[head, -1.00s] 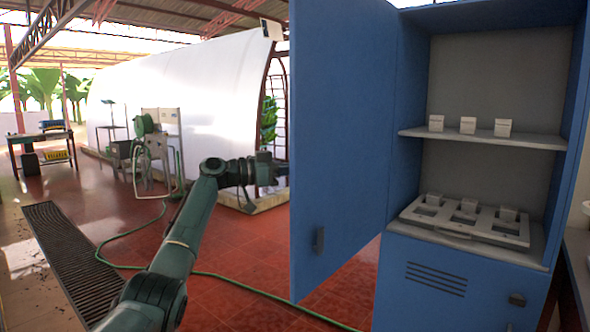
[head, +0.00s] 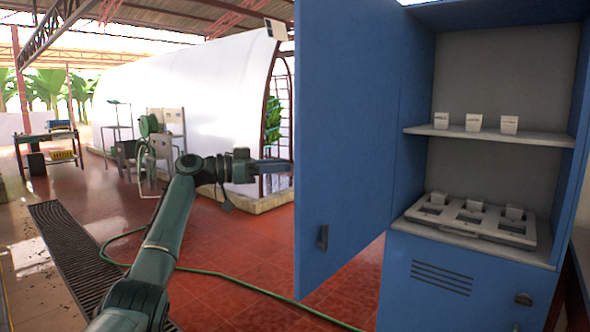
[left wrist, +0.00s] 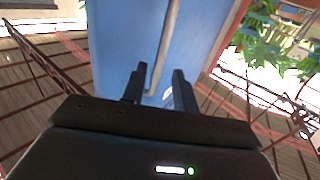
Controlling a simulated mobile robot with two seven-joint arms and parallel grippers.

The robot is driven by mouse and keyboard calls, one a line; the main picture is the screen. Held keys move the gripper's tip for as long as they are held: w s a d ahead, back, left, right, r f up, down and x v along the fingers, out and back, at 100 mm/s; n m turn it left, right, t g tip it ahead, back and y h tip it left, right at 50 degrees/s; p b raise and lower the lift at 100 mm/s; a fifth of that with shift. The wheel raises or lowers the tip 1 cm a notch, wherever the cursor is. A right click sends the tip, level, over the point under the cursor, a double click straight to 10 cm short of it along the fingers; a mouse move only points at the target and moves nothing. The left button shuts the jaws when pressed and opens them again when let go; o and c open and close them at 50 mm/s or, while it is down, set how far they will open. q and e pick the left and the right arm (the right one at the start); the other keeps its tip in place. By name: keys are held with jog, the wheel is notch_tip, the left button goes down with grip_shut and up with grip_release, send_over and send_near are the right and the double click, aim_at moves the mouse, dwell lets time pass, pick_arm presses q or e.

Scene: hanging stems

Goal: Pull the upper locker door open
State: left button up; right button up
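The upper locker door (head: 345,120) is blue and stands swung wide open to the left of the locker (head: 400,170). Its small dark handle (head: 324,238) is low on the door, near its free edge. My left gripper (head: 280,165) is at the door's free edge, above the handle's height; its tips meet the edge in the picture, and I cannot tell whether they touch. In the left wrist view its two fingers (left wrist: 157,90) are apart, with a blue panel (left wrist: 115,35) beyond them. My right gripper is not in view.
A lower blue door has vents and a dark knob (head: 523,299). A green hose (head: 215,273) crosses the open red floor.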

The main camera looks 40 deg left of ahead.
pick_arm(q)
jog(key=b+v, duration=0.1)
jog(key=v, duration=0.6)
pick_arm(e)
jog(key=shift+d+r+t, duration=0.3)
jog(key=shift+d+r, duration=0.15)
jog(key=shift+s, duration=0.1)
